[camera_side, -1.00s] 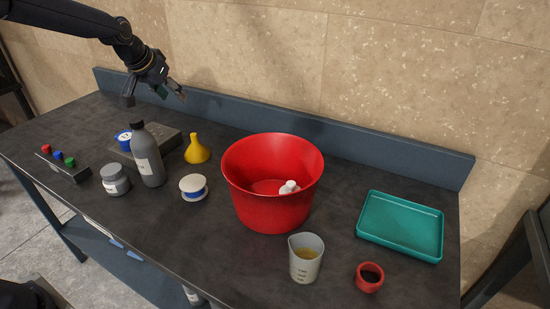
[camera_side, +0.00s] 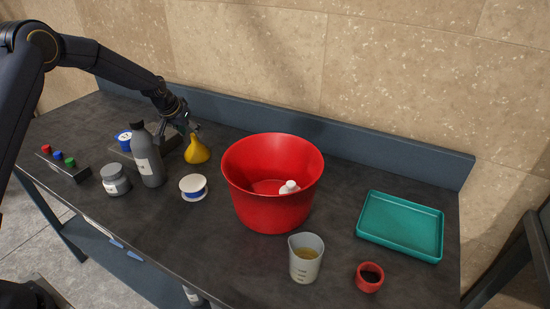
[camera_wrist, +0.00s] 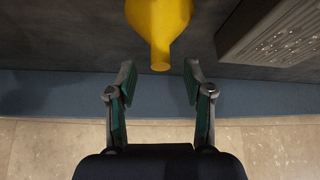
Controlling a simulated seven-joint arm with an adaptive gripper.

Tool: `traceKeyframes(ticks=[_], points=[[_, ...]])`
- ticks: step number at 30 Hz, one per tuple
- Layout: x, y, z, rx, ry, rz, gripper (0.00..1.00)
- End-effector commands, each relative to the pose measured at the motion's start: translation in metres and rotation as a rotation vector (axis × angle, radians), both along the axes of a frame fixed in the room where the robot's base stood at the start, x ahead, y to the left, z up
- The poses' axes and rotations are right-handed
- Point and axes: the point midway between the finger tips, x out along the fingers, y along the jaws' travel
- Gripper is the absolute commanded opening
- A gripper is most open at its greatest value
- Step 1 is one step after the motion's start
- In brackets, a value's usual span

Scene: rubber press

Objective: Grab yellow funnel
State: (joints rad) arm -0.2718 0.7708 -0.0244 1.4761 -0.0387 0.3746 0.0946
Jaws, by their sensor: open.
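The yellow funnel (camera_side: 197,151) stands on the dark table, wide end down and spout up, left of the red bucket. My gripper (camera_side: 183,135) is low behind and beside it, close to the spout. In the wrist view the funnel (camera_wrist: 159,25) lies ahead, its spout pointing toward the space between my open fingers (camera_wrist: 160,83). The spout tip is near the level of the fingertips, and the fingers do not appear to touch it.
A grey bottle (camera_side: 147,160) stands left of the funnel, with a grey block (camera_side: 170,142) behind it, also in the wrist view (camera_wrist: 275,30). The red bucket (camera_side: 265,210) is to the right. A white-lidded tub (camera_side: 193,187) sits in front. The table's raised back edge (camera_side: 240,121) is close behind.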

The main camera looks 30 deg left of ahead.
Motion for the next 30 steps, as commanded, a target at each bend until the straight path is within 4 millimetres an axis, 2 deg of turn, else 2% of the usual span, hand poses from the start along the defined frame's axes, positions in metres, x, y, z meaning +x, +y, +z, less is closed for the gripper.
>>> traceKeyframes(ticks=[3, 6, 14, 27, 30], points=[[0.01, 0.002, -0.018, -0.001, 0.003, 0.0, 0.52], [0.015, 0.003, -0.026, 0.0, 0.002, 0.0, 0.52], [0.017, 0.004, -0.028, 0.0, 0.0, 0.0, 0.52], [0.016, 0.004, -0.028, 0.0, 0.001, 0.0, 0.06], [0.016, 0.004, -0.028, 0.0, 0.001, 0.0, 0.0]])
